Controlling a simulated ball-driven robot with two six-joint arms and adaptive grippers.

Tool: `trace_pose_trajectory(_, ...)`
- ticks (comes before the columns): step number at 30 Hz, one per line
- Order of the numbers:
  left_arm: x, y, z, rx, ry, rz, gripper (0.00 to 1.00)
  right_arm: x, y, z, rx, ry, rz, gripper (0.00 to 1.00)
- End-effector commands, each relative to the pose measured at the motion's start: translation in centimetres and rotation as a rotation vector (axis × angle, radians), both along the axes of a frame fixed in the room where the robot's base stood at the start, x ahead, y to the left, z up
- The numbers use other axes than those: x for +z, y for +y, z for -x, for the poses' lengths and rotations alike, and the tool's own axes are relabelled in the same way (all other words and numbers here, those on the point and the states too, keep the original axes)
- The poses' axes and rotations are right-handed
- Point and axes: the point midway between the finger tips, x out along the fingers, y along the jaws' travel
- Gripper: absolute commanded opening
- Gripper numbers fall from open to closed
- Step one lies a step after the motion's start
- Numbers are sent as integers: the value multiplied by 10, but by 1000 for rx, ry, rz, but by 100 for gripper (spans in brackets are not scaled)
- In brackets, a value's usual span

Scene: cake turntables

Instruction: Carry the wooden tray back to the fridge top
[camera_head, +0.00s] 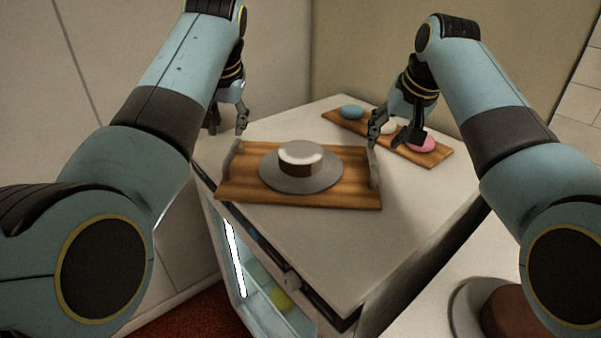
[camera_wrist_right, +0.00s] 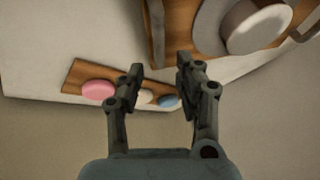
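The wooden tray (camera_head: 335,197) appears to lie flat on the white fridge top (camera_head: 345,240). It has a grey upright handle at each end and carries a grey turntable (camera_head: 280,183) with a white-topped brown cake (camera_head: 300,158). My left gripper (camera_head: 228,125) is open and empty, above and behind the tray's left handle (camera_head: 233,158). My right gripper (camera_head: 395,138) is open and empty, just behind and above the right handle (camera_head: 375,168). In the right wrist view its fingers (camera_wrist_right: 158,85) are apart, and the tray (camera_wrist_right: 180,25) shows beyond them with nothing between the fingertips.
A wooden board (camera_head: 436,155) with blue, white and pink round pieces lies behind the tray, partly hidden by my right gripper. The fridge front shows a lit interior with a yellow-green item (camera_head: 281,300). A brown cake (camera_head: 515,312) stands at lower right. The top's front is clear.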

Motion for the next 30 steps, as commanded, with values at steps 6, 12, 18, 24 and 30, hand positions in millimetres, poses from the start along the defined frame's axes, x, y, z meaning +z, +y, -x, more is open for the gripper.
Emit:
trace_pose_trajectory(6, 0, 0, 0, 0, 0, 0, 34, 25, -5, 12, 0, 1, 0, 34)
trace_pose_trajectory(12, 0, 0, 0, 0, 0, 0, 34, 30, -6, 14, 0, 2, 0, 34)
trace_pose_trajectory(18, 1, 0, 0, 0, 0, 0, 34, 30, -6, 14, 0, 1, 0, 34)
trace_pose_trajectory(24, 31, 0, 0, -1, -3, 0, 34, 61, -6, 13, 0, -2, 0, 34)
trace_pose_trajectory(30, 67, 0, -1, 1, -4, 0, 34, 97, -5, 13, -1, -3, 0, 34)
